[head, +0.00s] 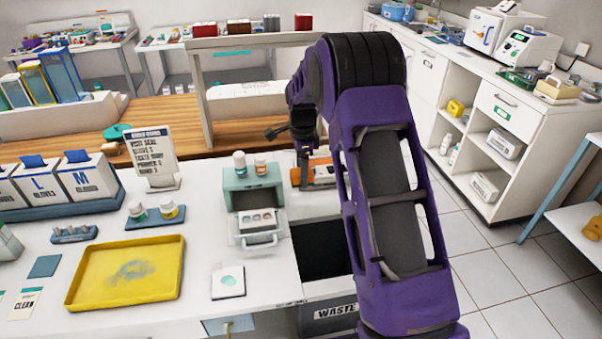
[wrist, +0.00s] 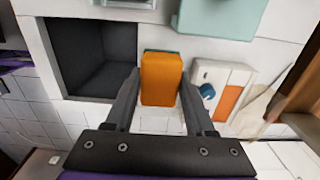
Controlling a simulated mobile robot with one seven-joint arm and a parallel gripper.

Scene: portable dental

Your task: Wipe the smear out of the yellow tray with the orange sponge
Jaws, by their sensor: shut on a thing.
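The orange sponge (wrist: 161,80) is between the two fingers of my gripper (wrist: 160,105) in the wrist view, and the fingers are shut on its sides. In the head view my gripper (head: 304,155) hangs to the right of the small green cabinet, partly hidden by my arm. The yellow tray (head: 95,288) lies on the white counter at the lower left, well away from my gripper. A grey-green smear (head: 133,270) shows on the middle of its floor. The tray is not in the wrist view.
A green cabinet (head: 238,182) with bottles on top stands between tray and gripper. An open waste bin (head: 328,312) is below my arm. A white and orange device (wrist: 222,92) lies beside the sponge in the wrist view. Bottles (head: 153,211) stand behind the tray.

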